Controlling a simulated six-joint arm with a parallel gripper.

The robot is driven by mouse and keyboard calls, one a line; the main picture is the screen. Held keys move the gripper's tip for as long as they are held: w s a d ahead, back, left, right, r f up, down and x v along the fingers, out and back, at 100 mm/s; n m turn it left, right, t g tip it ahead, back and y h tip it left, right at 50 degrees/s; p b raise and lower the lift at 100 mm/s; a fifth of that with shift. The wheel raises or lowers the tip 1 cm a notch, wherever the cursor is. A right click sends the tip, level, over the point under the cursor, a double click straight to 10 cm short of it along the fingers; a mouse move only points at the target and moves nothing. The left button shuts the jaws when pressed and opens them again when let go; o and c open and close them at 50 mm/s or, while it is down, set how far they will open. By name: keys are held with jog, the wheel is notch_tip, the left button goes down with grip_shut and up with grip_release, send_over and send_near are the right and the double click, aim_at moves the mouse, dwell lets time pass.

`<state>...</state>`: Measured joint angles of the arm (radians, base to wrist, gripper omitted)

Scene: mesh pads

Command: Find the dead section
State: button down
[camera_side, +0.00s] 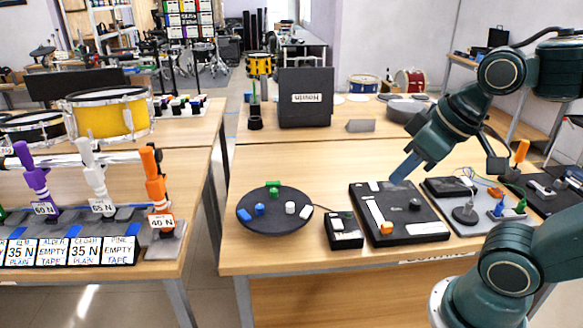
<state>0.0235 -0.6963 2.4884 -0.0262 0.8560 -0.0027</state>
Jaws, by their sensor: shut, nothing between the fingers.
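Right of that lies a flat black board (424,224) with a white strip (376,213), an orange block (386,228) and a dark knob. My gripper (396,180) is shut and empty, with its blue tip just above the board's far edge. I cannot tell whether it touches the board.
A tray (466,188) with a grey stand, coloured pegs and wires lies right of the board. A black case (305,98) stands at the back. The left table (180,185) holds drums and labelled coloured handles; a gap separates the tables. Wood in front of the case is mostly clear.

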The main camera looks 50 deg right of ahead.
jog(key=shift+s, duration=0.8)
